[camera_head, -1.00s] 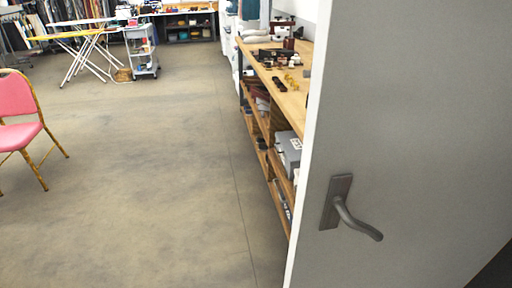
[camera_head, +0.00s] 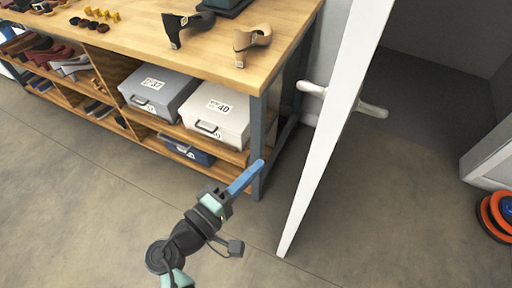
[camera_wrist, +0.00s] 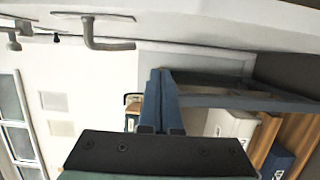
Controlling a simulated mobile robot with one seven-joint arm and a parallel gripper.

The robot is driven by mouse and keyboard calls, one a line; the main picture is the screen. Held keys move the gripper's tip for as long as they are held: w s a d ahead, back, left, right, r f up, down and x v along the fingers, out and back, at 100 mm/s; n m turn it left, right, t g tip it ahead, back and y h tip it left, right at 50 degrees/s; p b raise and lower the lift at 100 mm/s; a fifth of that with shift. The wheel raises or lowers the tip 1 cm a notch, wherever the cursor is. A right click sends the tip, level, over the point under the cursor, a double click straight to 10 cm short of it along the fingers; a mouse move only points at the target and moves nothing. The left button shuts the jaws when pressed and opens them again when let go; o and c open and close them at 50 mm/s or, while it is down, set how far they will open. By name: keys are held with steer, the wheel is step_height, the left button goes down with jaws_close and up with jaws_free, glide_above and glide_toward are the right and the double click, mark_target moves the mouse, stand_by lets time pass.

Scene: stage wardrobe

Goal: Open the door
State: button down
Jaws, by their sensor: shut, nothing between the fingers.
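The door (camera_head: 333,135) is a white panel, seen nearly edge-on right of centre in the head view, with a lever handle on each face. One handle (camera_head: 312,89) sticks out on the left, the other (camera_head: 371,109) on the right. The door stands open, with floor visible on both sides. My gripper (camera_head: 259,164) is left of the door, its blue fingers closed together and empty, apart from the door and handles. In the wrist view, my gripper (camera_wrist: 161,73) points up the picture, and a grey lever handle (camera_wrist: 97,37) lies above and left of the fingertips.
A wooden shelf unit (camera_head: 215,60) with shoes on top stands left of the door; its dark corner post (camera_head: 258,150) is close to my fingertips. Grey boxes (camera_head: 158,91) sit on its shelf. Orange discs (camera_head: 497,215) lie at far right. Floor at lower left is clear.

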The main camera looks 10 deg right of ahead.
steer(key=w+d+p, duration=0.1)
steer(key=w+d, duration=0.3)
steer(key=d, duration=0.7)
steer(key=shift+d+p, duration=0.15)
steer(key=shift+p, duration=0.15)
